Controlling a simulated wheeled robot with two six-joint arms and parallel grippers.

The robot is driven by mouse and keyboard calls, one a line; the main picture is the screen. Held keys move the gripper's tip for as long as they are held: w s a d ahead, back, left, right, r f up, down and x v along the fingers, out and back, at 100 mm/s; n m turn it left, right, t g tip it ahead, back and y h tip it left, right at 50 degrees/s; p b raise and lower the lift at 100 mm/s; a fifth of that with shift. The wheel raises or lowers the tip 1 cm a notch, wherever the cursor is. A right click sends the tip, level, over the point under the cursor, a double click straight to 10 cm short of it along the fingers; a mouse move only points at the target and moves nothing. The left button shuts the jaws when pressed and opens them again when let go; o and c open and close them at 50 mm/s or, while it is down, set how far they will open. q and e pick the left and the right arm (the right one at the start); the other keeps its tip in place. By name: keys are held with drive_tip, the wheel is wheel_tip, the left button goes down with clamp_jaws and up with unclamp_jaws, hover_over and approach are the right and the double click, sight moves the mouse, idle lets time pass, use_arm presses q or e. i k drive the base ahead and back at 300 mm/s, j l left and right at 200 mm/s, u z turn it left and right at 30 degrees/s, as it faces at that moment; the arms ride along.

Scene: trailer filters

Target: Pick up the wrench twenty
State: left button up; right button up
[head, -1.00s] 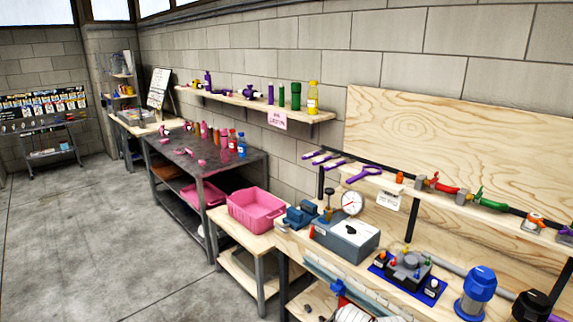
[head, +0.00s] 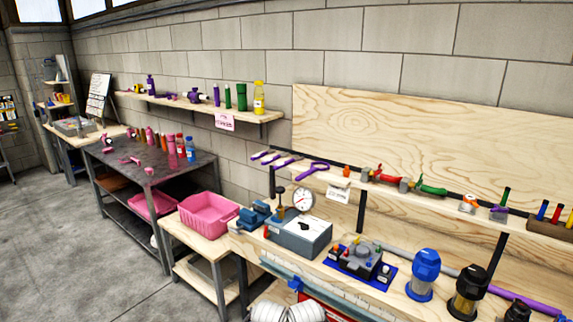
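Several purple wrench-like tools lie at the left end of the narrow rack shelf above the workbench. The largest, with a ring-shaped head, is a purple wrench (head: 313,170). Smaller purple tools (head: 275,157) lie to its left. I cannot read any number on them, so I cannot tell which is wrench twenty. Neither of my grippers shows in the head view.
The workbench holds a grey box with a gauge (head: 303,236), a blue-based device (head: 358,260) and a blue filter housing (head: 423,275). A pink bin (head: 209,215) stands left of it. A dark metal table (head: 140,165) is farther left. The floor (head: 60,250) is clear at left.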

sight(295, 159)
drive_tip(key=i+j+z, duration=0.95)
drive_tip(key=i+j, duration=0.05)
drive_tip(key=i, duration=0.05)
